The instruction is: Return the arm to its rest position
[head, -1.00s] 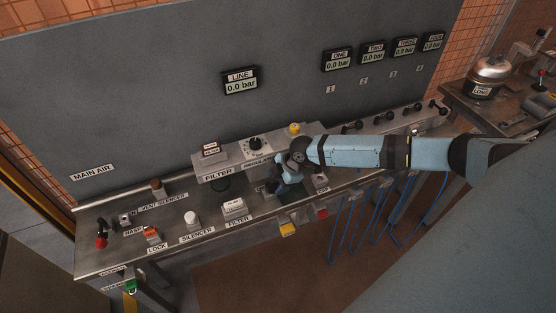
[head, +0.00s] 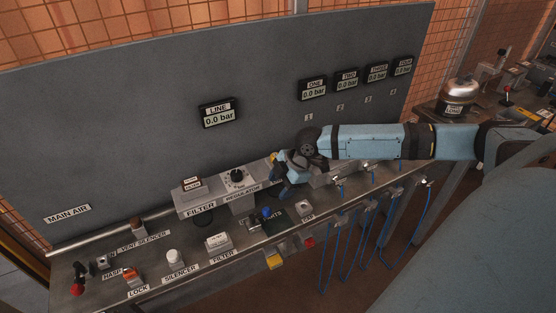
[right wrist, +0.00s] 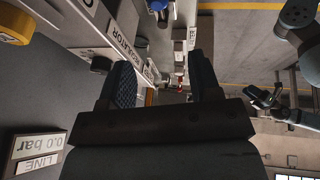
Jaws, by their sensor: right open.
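My right gripper (head: 284,188) is over the bench, just right of the regulator (head: 237,179). In the right wrist view its two dark fingers (right wrist: 162,82) are apart with nothing held between them. My right arm (head: 370,142) reaches in from the right, across the front of the panel, and hides part of the bench's back row. A blue-topped part (head: 267,212) stands on a dark mat, below and left of the gripper, apart from it. What seems to be my left gripper (right wrist: 264,97) shows small and dark in the right wrist view; its jaws are unclear.
The grey panel (head: 130,120) stands close behind the bench. The line gauge (head: 220,112) reads 0.0 bar. The silencer (head: 174,257), lock (head: 132,277) and red-handled valve (head: 78,283) stand on the left. Blue hoses (head: 330,250) hang from the front edge. A kettle-like tank (head: 460,92) stands far right.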

